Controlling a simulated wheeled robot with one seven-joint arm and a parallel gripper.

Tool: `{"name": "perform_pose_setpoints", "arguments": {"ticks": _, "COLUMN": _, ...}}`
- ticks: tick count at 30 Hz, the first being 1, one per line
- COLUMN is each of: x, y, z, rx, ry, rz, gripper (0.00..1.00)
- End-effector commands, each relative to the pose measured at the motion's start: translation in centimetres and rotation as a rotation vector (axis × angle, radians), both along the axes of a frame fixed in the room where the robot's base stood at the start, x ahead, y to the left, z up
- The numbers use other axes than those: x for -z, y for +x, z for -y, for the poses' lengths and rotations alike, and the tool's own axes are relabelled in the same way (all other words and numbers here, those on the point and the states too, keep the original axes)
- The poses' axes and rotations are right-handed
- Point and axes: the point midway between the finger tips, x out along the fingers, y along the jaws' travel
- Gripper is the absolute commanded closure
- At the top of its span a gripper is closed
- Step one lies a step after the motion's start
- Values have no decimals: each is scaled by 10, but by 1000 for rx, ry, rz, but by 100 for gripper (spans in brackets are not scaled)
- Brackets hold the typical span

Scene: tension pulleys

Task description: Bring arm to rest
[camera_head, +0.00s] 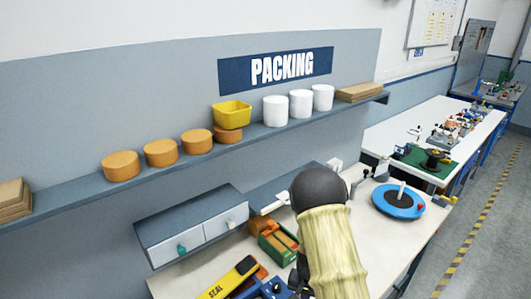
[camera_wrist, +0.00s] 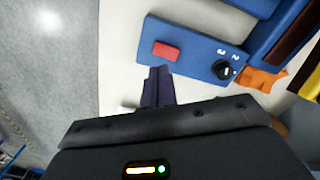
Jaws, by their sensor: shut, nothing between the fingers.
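In the wrist view my gripper (camera_wrist: 159,72) is shut, its dark fingers together with nothing between them. The fingertips appear close to the edge of a blue control box (camera_wrist: 195,52) with a red button (camera_wrist: 165,51) and a black dial (camera_wrist: 223,70); whether they touch it I cannot tell. In the head view my arm, with a dark rounded joint and a pale yellow ribbed sleeve, reaches over the packing bench (camera_head: 390,245). My gripper's fingers cannot be made out there.
A blue turntable (camera_head: 399,203) stands right of my arm. A green-and-orange box (camera_head: 275,245) and a yellow SEAL tool (camera_head: 232,278) lie left of it. A grey drawer unit (camera_head: 195,225) and a loaded wall shelf (camera_head: 75,185) are behind. The floor (camera_head: 482,225) at right is clear.

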Motion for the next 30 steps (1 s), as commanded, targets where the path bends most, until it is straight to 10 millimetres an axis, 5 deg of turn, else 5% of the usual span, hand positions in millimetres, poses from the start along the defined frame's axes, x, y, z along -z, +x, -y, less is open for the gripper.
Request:
{"name": "perform_pose_setpoints", "arguments": {"ticks": 8, "x": -53, "y": -15, "z": -5, "rx": -77, "ry": 29, "rz": 52, "gripper": 100}}
{"name": "perform_pose_setpoints", "arguments": {"ticks": 18, "x": -125, "y": -66, "z": -7, "rx": -230, "ry": 29, "rz": 137, "gripper": 100}}
{"name": "perform_pose_setpoints", "arguments": {"ticks": 30, "x": -167, "y": -137, "z": 1, "rx": -396, "ry": -42, "rz": 222, "gripper": 100}}
